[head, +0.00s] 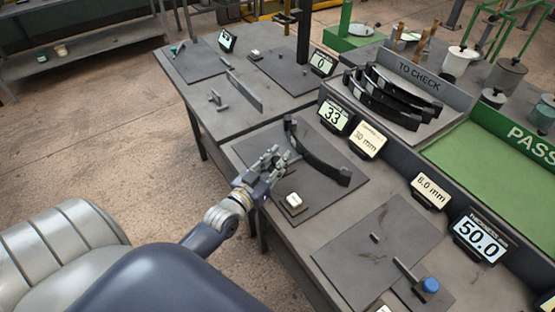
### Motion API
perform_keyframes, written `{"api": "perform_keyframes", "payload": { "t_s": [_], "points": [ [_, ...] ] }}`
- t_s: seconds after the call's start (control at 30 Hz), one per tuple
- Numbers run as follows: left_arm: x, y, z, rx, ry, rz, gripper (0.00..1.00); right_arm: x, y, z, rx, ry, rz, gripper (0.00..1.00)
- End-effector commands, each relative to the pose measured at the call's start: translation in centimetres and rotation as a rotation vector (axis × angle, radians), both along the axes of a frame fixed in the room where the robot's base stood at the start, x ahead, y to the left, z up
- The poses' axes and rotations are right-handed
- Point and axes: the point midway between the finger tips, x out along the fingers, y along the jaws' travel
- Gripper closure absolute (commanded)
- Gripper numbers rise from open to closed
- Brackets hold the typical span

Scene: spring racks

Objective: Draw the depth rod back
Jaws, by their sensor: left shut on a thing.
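My left gripper (275,160) reaches in over a dark mat and is shut on a small grey piece, which I take to be the depth rod. The fingers hide most of it, so its length and its tip cannot be made out. A dark curved leaf spring (315,157) lies on the mat just beyond the fingers. I cannot tell whether the rod touches it. A display (334,117) behind the mat reads 33, and a sign (369,139) beside it reads 30 mm. My right gripper is not in view.
A white button on a small base (293,202) sits close in front of the gripper. Several curved springs stand in the TO CHECK rack (418,120). A green PASS tray (480,165) is empty in its visible part. A blue-knobbed gauge (428,286) stands at front right.

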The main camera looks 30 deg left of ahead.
Motion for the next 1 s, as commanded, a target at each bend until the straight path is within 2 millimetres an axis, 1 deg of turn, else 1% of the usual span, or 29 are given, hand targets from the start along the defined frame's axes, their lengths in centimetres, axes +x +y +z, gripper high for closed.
{"api": "perform_keyframes", "payload": {
  "t_s": [0.1,0.17,0.3,0.4,0.7,0.73,0.77,0.8,0.83,1.0],
  "points": [
    [-0.1,0.0,-0.1,-0.001,0.003,-0.001,1.0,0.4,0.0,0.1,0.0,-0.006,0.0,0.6],
    [-0.6,0.1,-0.1,0.0,0.005,-0.001,1.0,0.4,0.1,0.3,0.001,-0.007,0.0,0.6],
    [-2.5,0.9,-0.1,0.001,0.008,0.0,1.0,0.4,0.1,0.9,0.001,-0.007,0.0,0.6],
    [-3.4,1.3,-0.2,0.0,0.007,-0.001,1.0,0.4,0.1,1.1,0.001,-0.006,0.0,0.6],
    [-3.7,1.4,-0.4,-0.001,0.008,0.0,1.0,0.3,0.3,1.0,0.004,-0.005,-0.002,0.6],
    [-3.7,1.4,-0.4,-0.001,0.009,0.0,0.74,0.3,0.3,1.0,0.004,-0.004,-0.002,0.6],
    [-3.7,1.4,-0.4,-0.001,0.009,0.0,0.67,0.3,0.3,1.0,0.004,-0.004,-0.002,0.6],
    [-3.7,1.4,-0.4,-0.001,0.008,0.0,0.58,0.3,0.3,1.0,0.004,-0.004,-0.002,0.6],
    [-3.7,1.4,-0.3,-0.001,0.008,0.0,0.56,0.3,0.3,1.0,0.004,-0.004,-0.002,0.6],
    [-3.6,1.4,-0.2,-0.001,0.004,-0.001,0.56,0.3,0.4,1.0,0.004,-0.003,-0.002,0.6]
  ]
}}
